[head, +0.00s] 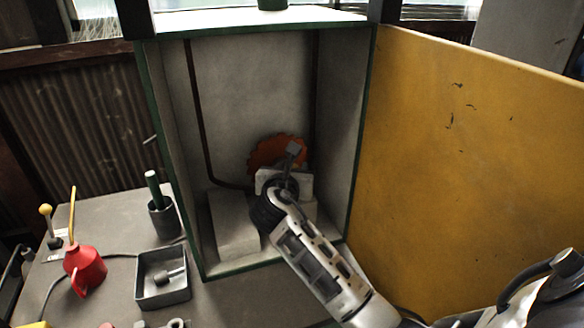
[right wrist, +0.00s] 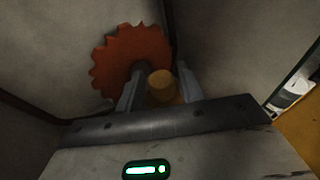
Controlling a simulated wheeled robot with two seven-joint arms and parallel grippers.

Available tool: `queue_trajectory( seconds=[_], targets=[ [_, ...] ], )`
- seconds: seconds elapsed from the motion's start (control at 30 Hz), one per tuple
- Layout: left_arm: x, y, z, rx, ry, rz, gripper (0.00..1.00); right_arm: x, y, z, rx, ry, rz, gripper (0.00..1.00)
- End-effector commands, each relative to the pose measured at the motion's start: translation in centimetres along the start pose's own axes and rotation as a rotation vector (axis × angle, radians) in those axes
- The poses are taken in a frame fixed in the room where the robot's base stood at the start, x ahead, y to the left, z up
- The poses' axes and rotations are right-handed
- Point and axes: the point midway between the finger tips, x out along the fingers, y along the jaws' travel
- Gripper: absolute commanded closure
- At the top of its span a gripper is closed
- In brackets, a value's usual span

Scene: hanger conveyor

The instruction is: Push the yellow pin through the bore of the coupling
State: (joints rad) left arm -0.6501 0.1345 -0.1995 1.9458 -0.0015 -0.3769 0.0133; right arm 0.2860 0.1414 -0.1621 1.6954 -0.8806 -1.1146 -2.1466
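My right gripper (head: 290,157) is inside the open cabinet, in front of an orange-red toothed wheel (head: 264,153). In the right wrist view its two grey fingers stand apart (right wrist: 160,72). A short, dull yellow round piece (right wrist: 161,85), apparently the end of the yellow pin, shows between them, with what looks like a narrow gap on each side. The toothed wheel (right wrist: 125,55) is behind and left of the fingers, with a dark shaft or hub at its lower right. I cannot make out the coupling or its bore. My left gripper is not in view.
The cabinet (head: 358,150) has side walls close around my right arm, and a yellow door (head: 460,150) swung open right. A pale block (head: 233,222) stands on its floor. Left on the bench are a red oil can (head: 85,265), a grey tray (head: 150,295) and a cup (head: 163,220).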

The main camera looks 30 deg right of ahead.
Motion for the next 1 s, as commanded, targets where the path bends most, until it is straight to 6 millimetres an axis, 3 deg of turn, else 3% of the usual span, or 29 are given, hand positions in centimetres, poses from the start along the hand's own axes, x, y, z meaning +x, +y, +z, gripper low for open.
queue_trajectory(
  seconds=[0.37,0.4,0.5,0.87,1.0],
  targets=[
    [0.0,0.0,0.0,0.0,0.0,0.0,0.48,0.0,0.0,0.0,0.0,0.0,0.0,0.63],
    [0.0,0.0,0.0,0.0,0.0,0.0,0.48,0.0,0.0,0.0,0.0,0.0,0.0,0.6],
    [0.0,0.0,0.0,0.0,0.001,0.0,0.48,0.0,0.0,0.0,0.001,0.0,0.0,0.38],
    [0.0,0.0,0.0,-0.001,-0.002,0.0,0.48,0.0,0.0,0.0,0.0,0.001,0.0,0.38],
    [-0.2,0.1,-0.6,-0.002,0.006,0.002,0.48,-2.1,0.1,-0.1,0.002,0.001,0.004,0.38]
  ],
)
